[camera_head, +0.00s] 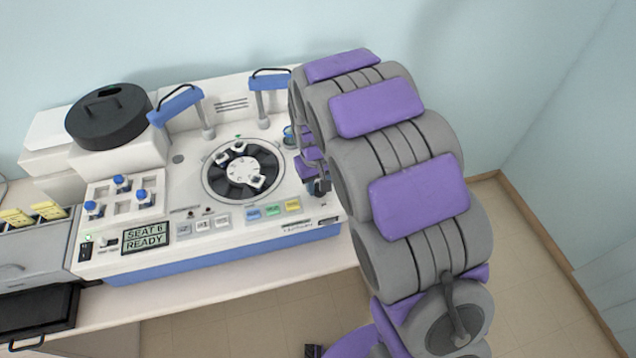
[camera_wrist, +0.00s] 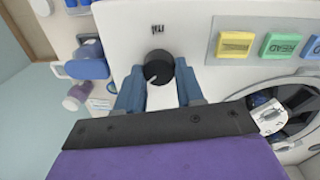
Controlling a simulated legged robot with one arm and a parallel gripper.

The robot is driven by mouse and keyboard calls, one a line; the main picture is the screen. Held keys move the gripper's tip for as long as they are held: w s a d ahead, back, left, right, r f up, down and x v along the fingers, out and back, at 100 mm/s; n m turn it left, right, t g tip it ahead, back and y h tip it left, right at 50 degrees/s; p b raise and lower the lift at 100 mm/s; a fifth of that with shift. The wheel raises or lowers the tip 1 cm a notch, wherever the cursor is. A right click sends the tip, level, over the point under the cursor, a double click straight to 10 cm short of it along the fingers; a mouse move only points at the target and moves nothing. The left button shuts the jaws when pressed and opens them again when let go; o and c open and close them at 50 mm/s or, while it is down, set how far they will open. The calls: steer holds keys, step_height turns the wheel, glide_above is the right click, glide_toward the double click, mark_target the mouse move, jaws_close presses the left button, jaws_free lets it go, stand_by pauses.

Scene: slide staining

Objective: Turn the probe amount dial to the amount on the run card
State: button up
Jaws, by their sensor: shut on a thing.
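The black round dial (camera_wrist: 160,66) sits on the white machine panel in the wrist view. A light pointer mark on its face points to the lower left. A short dark printed mark is on the panel above it, too small to read. My gripper (camera_wrist: 160,84) has its two blue fingers on either side of the dial and is shut on it. In the head view my gripper (camera_head: 318,186) is at the right end of the machine (camera_head: 225,250), and the dial is hidden there. I cannot make out a run card in either view.
A display (camera_head: 145,238) reads "SEAT 6 READY". The round carousel (camera_head: 243,170) lies left of my gripper in the head view. A yellow button (camera_wrist: 236,43) and a green button (camera_wrist: 281,45) are right of the dial. A blue-topped container (camera_wrist: 88,62) stands left of it.

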steer(key=shift+w+r+m, duration=0.1)
steer(key=shift+m, duration=1)
steer(key=o, duration=1)
steer(key=r, duration=1.1)
steer(key=a+r, duration=0.1)
steer(key=r, duration=0.5)
